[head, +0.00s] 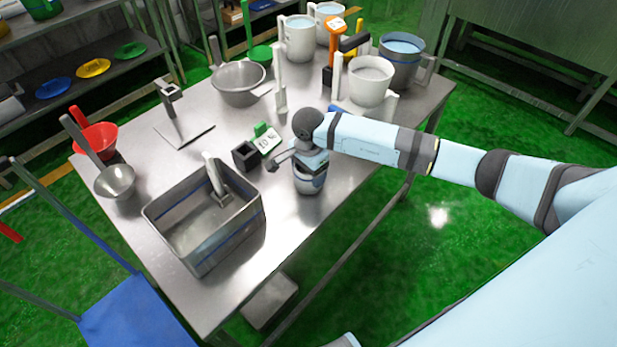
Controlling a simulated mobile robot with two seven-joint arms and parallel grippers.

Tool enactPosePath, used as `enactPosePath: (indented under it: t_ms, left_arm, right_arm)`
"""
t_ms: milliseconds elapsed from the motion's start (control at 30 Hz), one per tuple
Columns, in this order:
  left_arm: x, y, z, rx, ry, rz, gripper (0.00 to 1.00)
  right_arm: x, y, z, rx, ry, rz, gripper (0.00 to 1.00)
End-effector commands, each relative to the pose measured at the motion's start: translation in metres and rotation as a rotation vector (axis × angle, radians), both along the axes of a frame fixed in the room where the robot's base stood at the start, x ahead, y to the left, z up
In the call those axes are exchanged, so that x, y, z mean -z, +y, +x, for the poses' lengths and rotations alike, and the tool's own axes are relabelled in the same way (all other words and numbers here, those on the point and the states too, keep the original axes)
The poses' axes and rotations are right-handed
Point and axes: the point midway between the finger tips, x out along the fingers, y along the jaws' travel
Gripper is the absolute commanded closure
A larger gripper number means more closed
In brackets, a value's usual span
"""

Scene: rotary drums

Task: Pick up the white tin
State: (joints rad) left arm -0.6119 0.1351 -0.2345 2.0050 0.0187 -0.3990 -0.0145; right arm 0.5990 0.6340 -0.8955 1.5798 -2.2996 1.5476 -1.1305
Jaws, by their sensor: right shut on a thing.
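My right gripper (309,168) reaches down over the right front part of the steel table (250,300), with its arm coming in from the right. The wrist and fingers hide the top of the tin. I cannot tell whether its base touches the table. My left gripper is not in view.
Left of the tin are a small dark box (245,155), a scale-like device (267,140) and a deep steel bin (205,225) holding a white-handled tool. A white jug (370,80) and a steel bowl (238,82) stand farther back. The table's front right edge is clear.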

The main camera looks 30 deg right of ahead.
Motion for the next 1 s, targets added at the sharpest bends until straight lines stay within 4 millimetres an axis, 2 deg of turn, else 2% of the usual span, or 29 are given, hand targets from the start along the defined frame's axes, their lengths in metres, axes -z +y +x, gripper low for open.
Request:
enactPosePath:
  t_ms: [267,467,567,1000]
  left_arm:
    - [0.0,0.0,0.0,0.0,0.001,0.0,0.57]
    - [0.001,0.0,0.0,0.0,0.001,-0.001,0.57]
    - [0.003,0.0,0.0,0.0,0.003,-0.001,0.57]
    - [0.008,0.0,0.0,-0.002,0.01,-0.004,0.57]
  right_arm:
    - [-0.004,0.0,0.001,0.0,-0.002,0.0,0.53]
    - [-0.023,0.0,0.001,-0.001,-0.003,0.001,0.53]
    - [-0.041,0.0,0.001,0.0,-0.005,0.0,0.53]
    - [-0.148,0.0,0.001,-0.001,-0.005,0.0,0.53]
